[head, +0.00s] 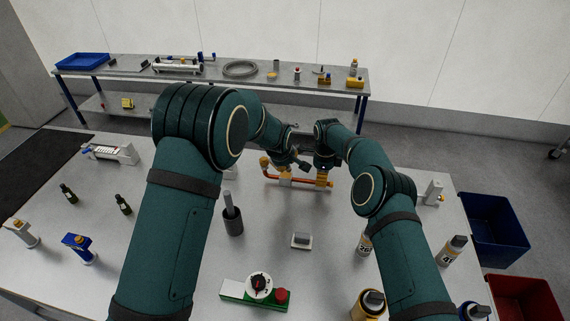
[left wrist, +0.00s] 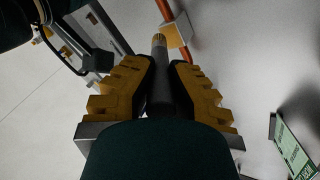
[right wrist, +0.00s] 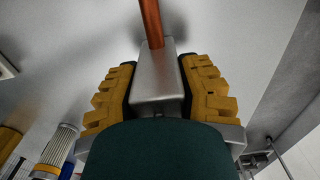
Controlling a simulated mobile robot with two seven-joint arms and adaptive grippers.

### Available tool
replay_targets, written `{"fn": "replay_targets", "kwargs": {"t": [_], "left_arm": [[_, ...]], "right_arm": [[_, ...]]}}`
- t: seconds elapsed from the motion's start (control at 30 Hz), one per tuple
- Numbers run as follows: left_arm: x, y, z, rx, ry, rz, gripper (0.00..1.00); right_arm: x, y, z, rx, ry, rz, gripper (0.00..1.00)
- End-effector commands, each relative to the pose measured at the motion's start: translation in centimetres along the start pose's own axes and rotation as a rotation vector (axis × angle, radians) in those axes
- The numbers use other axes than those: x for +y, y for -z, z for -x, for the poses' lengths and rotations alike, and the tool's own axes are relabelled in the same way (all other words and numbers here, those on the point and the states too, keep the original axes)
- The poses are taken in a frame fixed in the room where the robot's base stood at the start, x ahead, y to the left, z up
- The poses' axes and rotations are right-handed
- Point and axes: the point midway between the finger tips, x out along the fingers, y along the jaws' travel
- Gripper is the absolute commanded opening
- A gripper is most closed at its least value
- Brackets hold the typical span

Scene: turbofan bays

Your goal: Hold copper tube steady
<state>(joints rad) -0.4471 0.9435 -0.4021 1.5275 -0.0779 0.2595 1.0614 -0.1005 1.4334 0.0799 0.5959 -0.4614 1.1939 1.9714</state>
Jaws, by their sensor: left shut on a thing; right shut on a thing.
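The copper tube (head: 288,180) lies low over the far middle of the table, with pale yellowish blocks along it. In the right wrist view the tube (right wrist: 151,22) runs into a grey metal block (right wrist: 158,85). My right gripper (head: 324,164) is shut on that block, its yellow-padded fingers on either side. My left gripper (left wrist: 162,68) is shut on a dark rod-like tool (left wrist: 160,85) with a ribbed brass-coloured tip. The tip points at the tube (left wrist: 181,50) near a yellowish block (left wrist: 176,34); whether they touch I cannot tell.
A dark holder (head: 233,222) and a switch box with red button (head: 262,288) stand nearer on the table. Bottles stand at both sides. A blue bin (head: 492,228) and a red bin (head: 524,298) are right of the table. A loaded bench (head: 215,72) is behind.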

Motion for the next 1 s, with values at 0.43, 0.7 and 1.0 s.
{"fn": "replay_targets", "kwargs": {"t": [0.43, 0.7, 1.0], "left_arm": [[1.8, 1.2, 3.6, 0.002, -0.002, 0.0, 0.0], [2.8, 1.8, 5.7, 0.001, -0.002, 0.0, 0.0], [3.2, 2.1, 6.7, 0.0, 0.0, 0.0, 0.0]], "right_arm": [[0.0, 0.1, -0.1, 0.001, -0.001, 0.0, 0.0], [0.0, 0.1, -0.1, 0.001, -0.001, 0.0, 0.0], [0.0, 0.1, -0.1, 0.001, -0.001, 0.0, 0.0]]}}
